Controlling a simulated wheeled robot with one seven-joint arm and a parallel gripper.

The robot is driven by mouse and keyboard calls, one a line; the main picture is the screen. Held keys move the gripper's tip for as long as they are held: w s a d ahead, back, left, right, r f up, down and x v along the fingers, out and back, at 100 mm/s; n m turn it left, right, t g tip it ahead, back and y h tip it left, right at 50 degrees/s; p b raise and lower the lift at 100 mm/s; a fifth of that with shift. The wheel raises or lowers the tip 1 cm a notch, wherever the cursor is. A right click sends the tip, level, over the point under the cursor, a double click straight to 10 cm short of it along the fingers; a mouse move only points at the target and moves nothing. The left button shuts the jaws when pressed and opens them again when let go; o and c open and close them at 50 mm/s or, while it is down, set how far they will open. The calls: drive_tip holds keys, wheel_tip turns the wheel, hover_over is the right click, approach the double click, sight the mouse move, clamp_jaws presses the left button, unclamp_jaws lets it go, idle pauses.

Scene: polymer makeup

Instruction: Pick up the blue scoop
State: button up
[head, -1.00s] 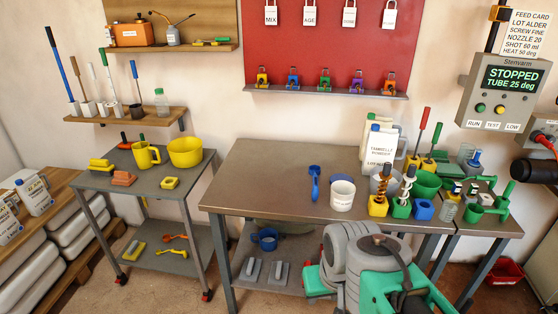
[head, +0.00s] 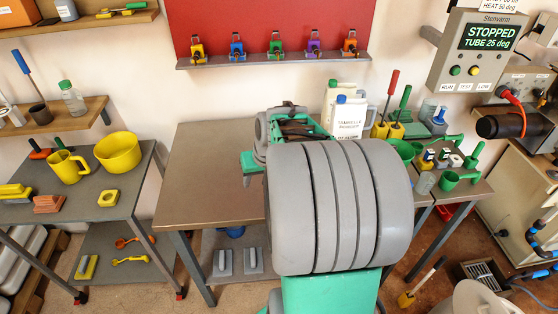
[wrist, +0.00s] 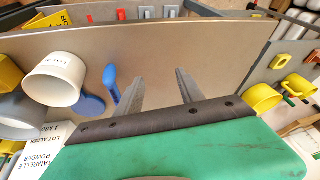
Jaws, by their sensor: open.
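The blue scoop (wrist: 111,84) lies on the brown table top (wrist: 215,55) in the wrist view, its handle toward the table's near edge and its rounded bowl partly behind the white cup. My gripper (wrist: 160,75) is open and empty, its two grey fingers pointing over the table. The scoop is just left of the left finger, outside the gap between the fingers; I cannot tell how high the fingers are above the table. In the head view my arm hides the scoop and most of the gripper.
The white cup (wrist: 54,79) stands close beside the scoop. The table's left part (head: 205,150) is clear. A side table (head: 125,205) with yellow items stands left.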

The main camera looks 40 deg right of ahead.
drive_tip(key=s+d+f+m+p, duration=0.1)
drive_tip(key=d+f+m+p, duration=0.1)
drive_tip(key=d, duration=1)
drive_tip(key=shift+t, duration=0.4)
drive_tip(key=p+x, duration=0.1)
drive_tip(key=x, duration=0.6)
drive_tip(key=shift+w+f, duration=0.1)
drive_tip(key=shift+f, duration=0.15)
drive_tip(key=shift+c, duration=0.3)
clamp_jaws()
